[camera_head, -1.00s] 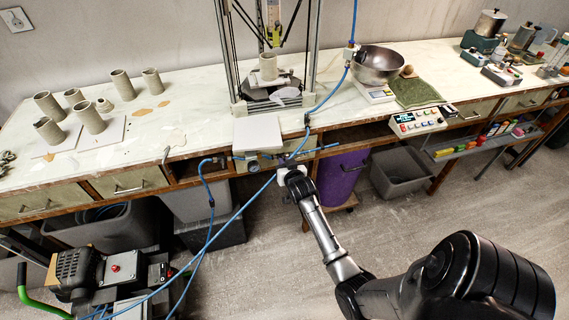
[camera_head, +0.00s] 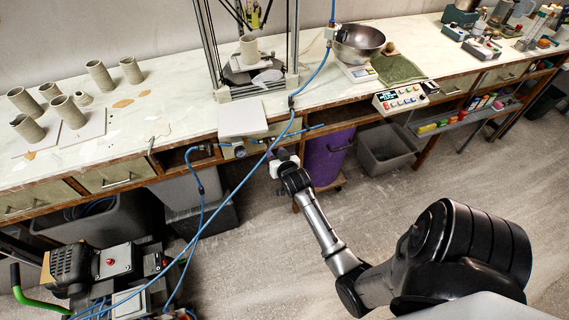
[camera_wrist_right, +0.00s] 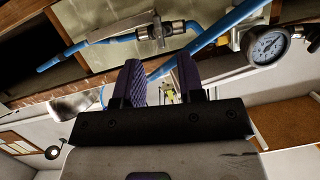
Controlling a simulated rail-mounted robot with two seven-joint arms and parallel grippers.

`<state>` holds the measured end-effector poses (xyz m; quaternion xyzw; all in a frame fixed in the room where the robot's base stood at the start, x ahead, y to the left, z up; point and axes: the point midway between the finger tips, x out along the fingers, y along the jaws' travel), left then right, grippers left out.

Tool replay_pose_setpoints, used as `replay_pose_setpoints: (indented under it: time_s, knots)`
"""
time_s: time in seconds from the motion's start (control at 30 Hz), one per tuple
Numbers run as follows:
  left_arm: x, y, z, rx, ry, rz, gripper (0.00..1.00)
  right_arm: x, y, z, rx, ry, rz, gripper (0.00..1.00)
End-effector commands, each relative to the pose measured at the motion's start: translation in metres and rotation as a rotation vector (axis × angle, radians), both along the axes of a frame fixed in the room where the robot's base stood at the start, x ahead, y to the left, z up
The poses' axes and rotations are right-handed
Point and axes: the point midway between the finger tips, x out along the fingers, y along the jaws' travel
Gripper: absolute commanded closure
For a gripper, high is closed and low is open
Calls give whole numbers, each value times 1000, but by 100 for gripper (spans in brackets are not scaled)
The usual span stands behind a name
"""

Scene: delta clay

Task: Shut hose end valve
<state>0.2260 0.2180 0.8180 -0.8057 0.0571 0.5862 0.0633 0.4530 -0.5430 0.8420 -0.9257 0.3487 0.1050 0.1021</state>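In the right wrist view a metal valve (camera_wrist_right: 160,31) sits inline on a blue hose under the bench front. A flat silver piece, likely its lever, reaches left from it, roughly along the hose. My right gripper (camera_wrist_right: 158,84) is open and empty. Its two dark ridged fingers point up towards the valve, apart from it, with a clear gap between them. In the head view my right gripper (camera_head: 273,157) is just in front of the bench edge, below the blue hose; the valve is too small to make out there. My left gripper is not in view.
A pressure gauge (camera_wrist_right: 268,47) sits right of the valve. A blue hose (camera_head: 245,181) hangs across the bench front. A purple bin (camera_head: 326,158) and grey bin (camera_head: 386,150) stand under the bench. A white board (camera_head: 242,118) lies at the bench edge. The floor on the right is clear.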

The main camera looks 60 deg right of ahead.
Motion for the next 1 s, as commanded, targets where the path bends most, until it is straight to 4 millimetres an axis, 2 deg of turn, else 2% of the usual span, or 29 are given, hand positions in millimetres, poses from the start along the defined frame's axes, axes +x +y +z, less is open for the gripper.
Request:
replay_pose_setpoints:
  time_s: [0.2,0.4,0.6,1.0]
  knots:
    - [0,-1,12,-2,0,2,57,-32,28,13,3,2,-1,64]
    - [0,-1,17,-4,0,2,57,-53,45,20,0,2,-1,64]
    - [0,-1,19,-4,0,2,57,-63,53,23,-1,1,-1,64]
    - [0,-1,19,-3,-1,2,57,-65,55,24,0,0,0,64]
